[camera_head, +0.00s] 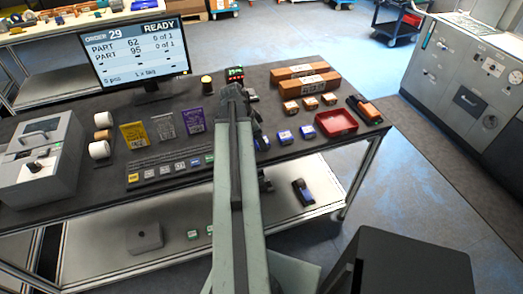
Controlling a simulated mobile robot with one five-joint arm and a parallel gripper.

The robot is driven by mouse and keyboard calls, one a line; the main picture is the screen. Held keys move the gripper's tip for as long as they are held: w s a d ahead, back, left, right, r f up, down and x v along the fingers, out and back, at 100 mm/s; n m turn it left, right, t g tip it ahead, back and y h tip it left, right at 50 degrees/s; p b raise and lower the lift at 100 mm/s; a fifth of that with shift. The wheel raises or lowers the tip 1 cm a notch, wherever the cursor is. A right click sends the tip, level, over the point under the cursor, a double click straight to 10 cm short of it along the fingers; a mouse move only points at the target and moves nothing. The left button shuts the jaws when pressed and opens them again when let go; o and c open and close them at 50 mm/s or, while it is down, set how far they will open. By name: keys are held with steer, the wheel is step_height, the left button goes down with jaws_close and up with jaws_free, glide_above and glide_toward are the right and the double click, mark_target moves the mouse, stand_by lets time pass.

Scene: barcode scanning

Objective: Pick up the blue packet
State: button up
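My gripper (257,126) is at the far end of my arm, above the bench by the left packet. Its fingers are small, dark and mostly hidden by the arm, so I cannot tell whether it is open or whether it touches the packet.
Small brown packets (310,103) lie behind the blue ones, with long brown boxes (305,79) further back. A red tray (336,123) and a dark handheld device (364,109) are at the right. A monitor (131,54), upright cards (164,125) and a grey machine (41,161) stand left.

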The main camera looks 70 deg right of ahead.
mark_target(258, 147)
steer(key=shift+s+d+f, duration=0.15)
steer(key=shift+f, duration=0.5)
steer(key=shift+r, duration=0.2)
steer(key=c, duration=1.6)
steer(key=shift+r+p, duration=0.55)
steer(key=shift+p, duration=0.1)
step_height(258, 147, up, 3)
steer(key=p, duration=0.3)
steer(key=a, duration=0.1)
steer(key=w+a, duration=0.1)
steer(key=a, duration=0.1)
steer(key=w+a, duration=0.1)
steer(key=a, duration=0.1)
steer(key=shift+s, duration=0.15)
